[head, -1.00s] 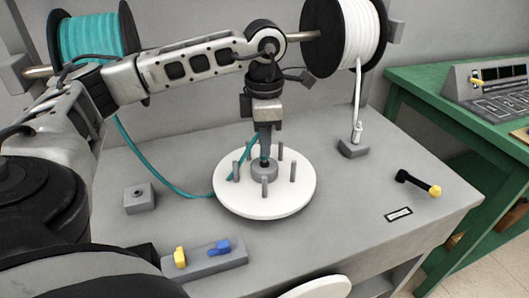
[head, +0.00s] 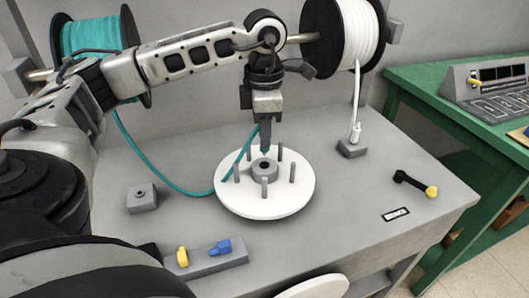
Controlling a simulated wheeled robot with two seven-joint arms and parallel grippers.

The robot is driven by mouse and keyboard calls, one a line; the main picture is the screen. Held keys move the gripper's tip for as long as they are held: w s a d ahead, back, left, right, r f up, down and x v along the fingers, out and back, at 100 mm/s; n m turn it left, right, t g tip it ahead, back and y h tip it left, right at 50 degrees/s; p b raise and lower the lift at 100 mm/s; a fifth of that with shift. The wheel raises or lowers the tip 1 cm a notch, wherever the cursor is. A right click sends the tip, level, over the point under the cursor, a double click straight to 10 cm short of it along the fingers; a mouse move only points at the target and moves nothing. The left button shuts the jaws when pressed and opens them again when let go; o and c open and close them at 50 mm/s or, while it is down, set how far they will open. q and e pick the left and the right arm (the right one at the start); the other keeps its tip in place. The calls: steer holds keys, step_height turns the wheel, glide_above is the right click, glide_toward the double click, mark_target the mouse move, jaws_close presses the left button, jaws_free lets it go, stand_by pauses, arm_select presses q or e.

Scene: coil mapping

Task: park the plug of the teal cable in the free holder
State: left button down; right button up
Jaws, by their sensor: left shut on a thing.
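My left gripper (head: 265,138) points down over the round white plate (head: 240,202) and is shut on the teal cable's plug. Only a small teal tip of the plug (head: 264,152) shows below the fingers, just above the hub (head: 264,174) with its dark hole. The teal cable (head: 160,178) runs from the teal spool (head: 92,37) down across the table and up to the gripper. A grey holder block (head: 141,199) with an empty hole sits at the left of the table. Another holder (head: 352,149) at the right holds the white cable's plug (head: 356,132). My right gripper is out of view.
Several grey pegs stand on the plate around the hub. A grey block (head: 218,262) with yellow and blue pieces lies in front. A black crank with a yellow knob (head: 431,192) and a small label (head: 396,214) are at the right.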

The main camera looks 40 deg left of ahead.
arm_select(q)
step_height(320, 180, up, 2)
steer(key=shift+r+p, duration=0.1)
steer(key=shift+p, duration=0.5)
